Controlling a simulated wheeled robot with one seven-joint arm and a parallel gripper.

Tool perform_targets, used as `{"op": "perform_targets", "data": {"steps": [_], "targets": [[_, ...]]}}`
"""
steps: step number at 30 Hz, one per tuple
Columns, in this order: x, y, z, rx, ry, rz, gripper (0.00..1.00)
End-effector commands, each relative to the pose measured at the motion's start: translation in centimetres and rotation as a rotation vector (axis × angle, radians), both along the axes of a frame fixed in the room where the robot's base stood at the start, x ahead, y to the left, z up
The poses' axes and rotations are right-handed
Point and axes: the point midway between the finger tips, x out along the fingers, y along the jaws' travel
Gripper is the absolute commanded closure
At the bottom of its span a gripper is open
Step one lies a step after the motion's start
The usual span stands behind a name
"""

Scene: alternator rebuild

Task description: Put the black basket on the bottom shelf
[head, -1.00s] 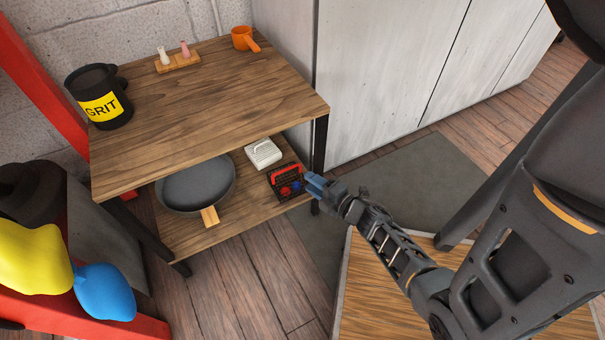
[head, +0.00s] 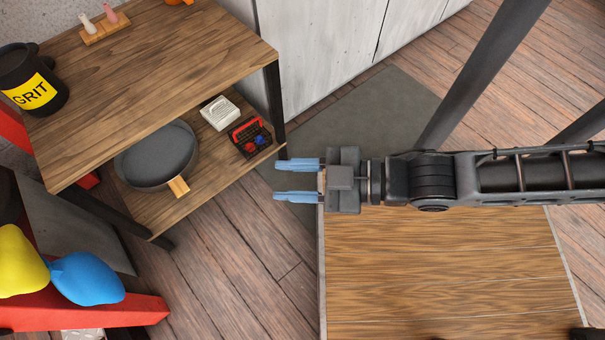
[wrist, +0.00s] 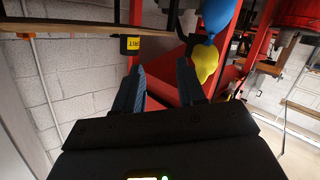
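The black basket (head: 240,129) stands on the bottom shelf (head: 205,188) of the wooden shelf unit, near its right front corner. Red and blue items show inside it. My gripper (head: 297,180) is open and empty, out in front of the unit and to the right of the basket, with a clear gap between them. Its two blue fingers are spread apart, and they also show in the wrist view (wrist: 160,88). The basket does not show in the wrist view.
A grey pan (head: 157,152) and a white boxy object (head: 219,113) share the bottom shelf. A black GRIT mug (head: 30,82) stands on the top shelf. A wooden tabletop (head: 440,270) lies below my arm. Yellow and blue rounded objects (head: 88,278) are at left.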

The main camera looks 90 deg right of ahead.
Motion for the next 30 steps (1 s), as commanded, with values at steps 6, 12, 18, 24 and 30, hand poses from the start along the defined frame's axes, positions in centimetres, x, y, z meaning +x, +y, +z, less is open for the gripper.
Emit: {"op": "perform_targets", "data": {"steps": [6,12,18,24,30], "targets": [[-1.4,3.1,5.9,0.261,0.023,0.040,0.60],[-1.6,3.6,6.9,0.310,0.030,0.042,0.60],[-1.5,3.5,6.9,0.307,0.029,0.042,0.60],[-1.5,3.5,8.7,0.305,0.029,0.042,0.60],[-1.5,3.5,13.3,0.304,0.029,0.042,0.60]]}}
